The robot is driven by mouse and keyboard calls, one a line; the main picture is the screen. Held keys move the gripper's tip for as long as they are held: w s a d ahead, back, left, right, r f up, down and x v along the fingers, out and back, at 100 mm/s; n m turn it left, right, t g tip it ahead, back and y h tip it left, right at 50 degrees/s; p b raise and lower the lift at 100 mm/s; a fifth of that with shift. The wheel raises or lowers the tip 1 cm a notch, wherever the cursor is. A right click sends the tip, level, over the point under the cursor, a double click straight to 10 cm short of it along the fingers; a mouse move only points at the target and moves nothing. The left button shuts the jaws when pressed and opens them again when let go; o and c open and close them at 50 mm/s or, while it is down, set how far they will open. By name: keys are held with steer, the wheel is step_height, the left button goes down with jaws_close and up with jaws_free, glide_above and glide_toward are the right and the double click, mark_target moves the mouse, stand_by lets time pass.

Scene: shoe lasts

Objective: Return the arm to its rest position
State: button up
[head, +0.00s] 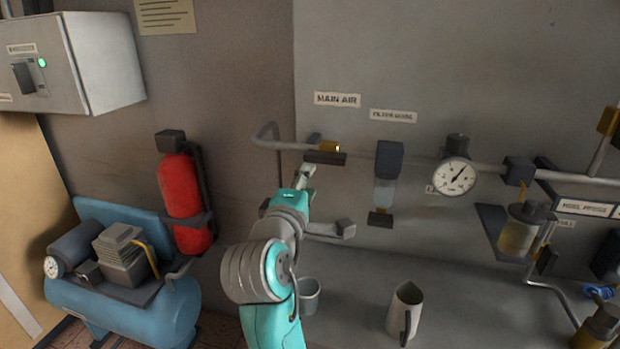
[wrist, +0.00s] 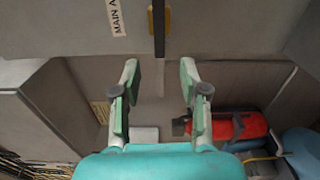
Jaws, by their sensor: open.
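My gripper (head: 306,174) is in front of the wall, just below the main air valve (head: 329,147). In the wrist view my gripper (wrist: 158,76) is open, its two teal fingers spread with nothing between them. The valve's dark handle (wrist: 158,35) shows beyond the fingertips, with the brass body (wrist: 165,18) behind it. In the head view the dark handle (head: 325,158) lies roughly along the pipe. I cannot tell exactly how far the fingertips are from it. My arm reaches up from the bottom of the head view.
A jug (head: 404,310) and a grey cup (head: 309,296) stand on the bench, the cup close beside my arm. A filter bowl (head: 385,190) and gauge (head: 455,176) are on the right. A red extinguisher (head: 181,200) and blue compressor (head: 130,310) are on the left.

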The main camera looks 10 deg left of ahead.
steer(key=shift+f, duration=0.1)
